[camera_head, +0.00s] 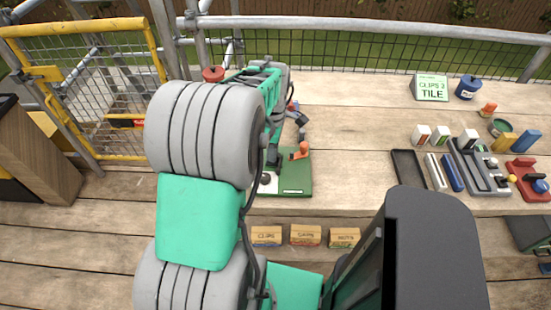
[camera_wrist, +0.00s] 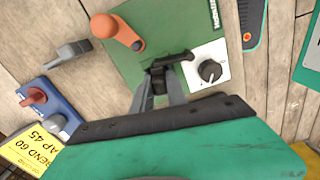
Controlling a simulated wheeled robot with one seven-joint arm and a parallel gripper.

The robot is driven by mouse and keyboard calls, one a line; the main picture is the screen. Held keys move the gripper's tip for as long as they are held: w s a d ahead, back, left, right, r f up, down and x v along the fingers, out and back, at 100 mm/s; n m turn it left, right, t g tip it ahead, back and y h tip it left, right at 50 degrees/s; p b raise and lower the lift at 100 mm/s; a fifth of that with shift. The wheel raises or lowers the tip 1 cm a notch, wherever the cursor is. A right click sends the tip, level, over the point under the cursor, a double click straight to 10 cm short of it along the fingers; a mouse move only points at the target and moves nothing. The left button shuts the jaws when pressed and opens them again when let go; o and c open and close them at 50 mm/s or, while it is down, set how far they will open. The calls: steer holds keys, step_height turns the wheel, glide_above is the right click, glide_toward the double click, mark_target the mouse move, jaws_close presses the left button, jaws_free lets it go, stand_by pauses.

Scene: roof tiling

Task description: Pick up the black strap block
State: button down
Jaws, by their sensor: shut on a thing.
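The black strap block (camera_wrist: 159,83) shows in the wrist view between the fingertips of my gripper (camera_wrist: 161,92), with a dark bar-like part at its top. My gripper is shut on it, over the green board (camera_wrist: 135,65). I cannot tell whether the block still touches the board. In the head view the green board (camera_head: 296,180) shows beyond my arm, which hides much of the area; the block is not clear there.
In the wrist view, a grey tool (camera_wrist: 68,53) and a blue block with a red knob (camera_wrist: 50,108) lie to the left. In the head view, small labelled boxes (camera_head: 305,235) stand in front, and trays and blocks (camera_head: 470,165) fill the right. Bare planks lie between.

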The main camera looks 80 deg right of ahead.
steer(key=shift+r, duration=0.1)
steer(key=shift+r+p, duration=1.7)
steer(key=shift+r, duration=0.45)
